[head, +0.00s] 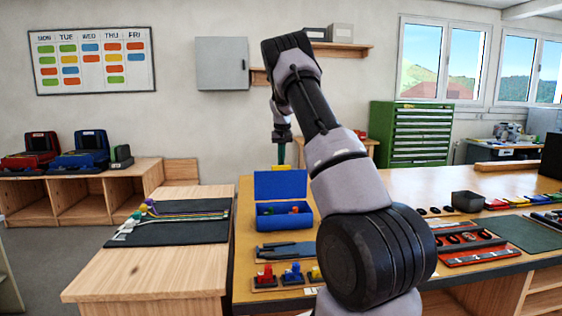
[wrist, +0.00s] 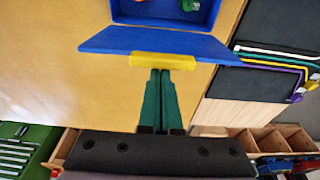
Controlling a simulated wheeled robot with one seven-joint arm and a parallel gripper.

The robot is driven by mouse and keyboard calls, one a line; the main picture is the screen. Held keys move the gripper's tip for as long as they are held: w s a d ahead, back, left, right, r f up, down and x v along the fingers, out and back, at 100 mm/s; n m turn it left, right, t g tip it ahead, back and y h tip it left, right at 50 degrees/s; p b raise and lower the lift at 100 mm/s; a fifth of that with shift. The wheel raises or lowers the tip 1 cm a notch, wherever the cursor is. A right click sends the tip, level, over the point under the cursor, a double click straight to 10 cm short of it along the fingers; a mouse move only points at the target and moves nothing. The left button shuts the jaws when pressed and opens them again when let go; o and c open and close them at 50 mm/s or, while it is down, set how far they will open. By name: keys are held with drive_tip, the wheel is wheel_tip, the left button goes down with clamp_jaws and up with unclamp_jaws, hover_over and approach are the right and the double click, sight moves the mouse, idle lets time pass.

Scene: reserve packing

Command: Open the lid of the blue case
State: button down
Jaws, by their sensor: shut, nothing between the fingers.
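The blue case (head: 264,222) stands on the yellow-topped table, with small coloured items inside. Its lid (head: 280,186) is raised, standing roughly upright at the back. A yellow tab (head: 280,168) sits on the lid's top edge. In the wrist view the lid (wrist: 120,40) and tab (wrist: 163,61) lie just ahead of the fingertips. My gripper (head: 281,157) is above and behind the lid. Its green fingers (wrist: 160,71) are together and empty, close to the tab; whether they touch it I cannot tell.
A dark mat with coloured cables (head: 180,222) lies on the wooden bench at left. Coloured pieces on small bases (head: 291,274) and a dark flat tray (head: 285,250) are in front of the case.

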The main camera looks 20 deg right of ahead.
drive_tip(key=shift+r, duration=0.1)
wheel_tip(320, 180, up, 11)
drive_tip(key=s, duration=0.2)
drive_tip(key=s+a+r+t+y, duration=0.1)
drive_tip(key=s+a+r, duration=0.4)
drive_tip(key=s+r, duration=0.3)
drive_tip(key=s+a+r+m+t+y, duration=0.15)
drive_tip(key=s+a, duration=0.25)
drive_tip(key=s, duration=0.4)
drive_tip(key=s+a+r+n+t, duration=0.1)
drive_tip(key=s+a+r, duration=0.25)
drive_tip(key=s, duration=0.35)
drive_tip(key=s+a+f, duration=0.3)
drive_tip(key=s+a, duration=0.1)
drive_tip(key=s, duration=0.6)
drive_tip(key=s+a+f+t, duration=0.1)
drive_tip(key=s+a+f, duration=0.2)
drive_tip(key=s, duration=0.7)
drive_tip(key=shift+s+a+f, duration=0.15)
drive_tip(key=shift+s+a, duration=0.15)
drive_tip(key=shift+a, duration=0.3)
